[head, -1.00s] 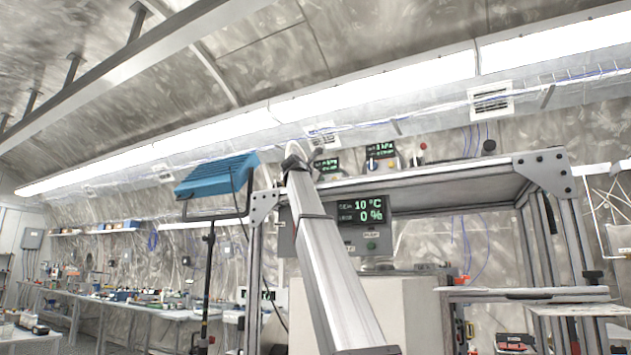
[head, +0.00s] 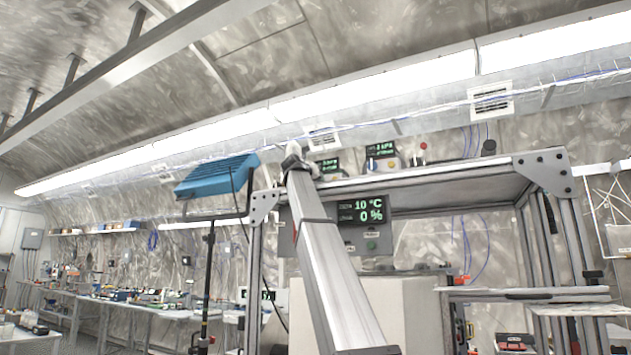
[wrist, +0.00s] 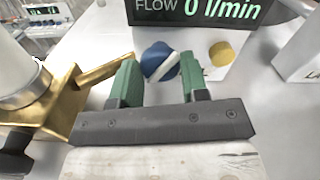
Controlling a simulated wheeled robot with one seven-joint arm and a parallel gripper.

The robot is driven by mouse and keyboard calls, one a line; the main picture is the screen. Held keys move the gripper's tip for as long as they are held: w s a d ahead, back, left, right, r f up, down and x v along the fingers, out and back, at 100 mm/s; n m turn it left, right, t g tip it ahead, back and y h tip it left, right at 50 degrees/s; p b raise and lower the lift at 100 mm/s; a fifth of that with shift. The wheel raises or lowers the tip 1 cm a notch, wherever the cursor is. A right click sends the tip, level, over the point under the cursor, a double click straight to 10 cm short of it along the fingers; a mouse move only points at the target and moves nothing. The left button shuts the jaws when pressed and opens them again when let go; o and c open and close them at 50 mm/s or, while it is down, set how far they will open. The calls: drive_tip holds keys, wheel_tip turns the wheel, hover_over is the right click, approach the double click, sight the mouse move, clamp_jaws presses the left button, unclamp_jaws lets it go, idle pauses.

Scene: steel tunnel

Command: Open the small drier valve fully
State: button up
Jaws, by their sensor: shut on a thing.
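In the wrist view a blue knob with a white stripe (wrist: 160,63) sits on a white panel below a display reading "FLOW 0 l/min" (wrist: 205,9). My gripper (wrist: 160,72) has its two green fingers on either side of this knob, shut on it. The stripe runs at a slant. No label on the knob is readable. In the head view my arm reaches up to the shelf top, and the fingers and knob cannot be made out there.
A brass fitting with a rod (wrist: 88,88) lies close by my left finger. A yellow knob (wrist: 222,53) is right of the blue one. In the head view a grey box reads 10 °C and 0 % (head: 362,211) under the shelf (head: 450,188). A blue panel (head: 216,175) stands left.

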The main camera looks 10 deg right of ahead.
drive_tip(key=n, duration=0.6)
drive_tip(key=shift+n, duration=0.3)
idle(0.4)
drive_tip(key=o, duration=0.9)
drive_tip(key=shift+o, duration=0.2)
drive_tip(key=v, duration=1)
drive_tip(key=shift+s+a, duration=0.25)
drive_tip(key=shift+s, duration=0.05)
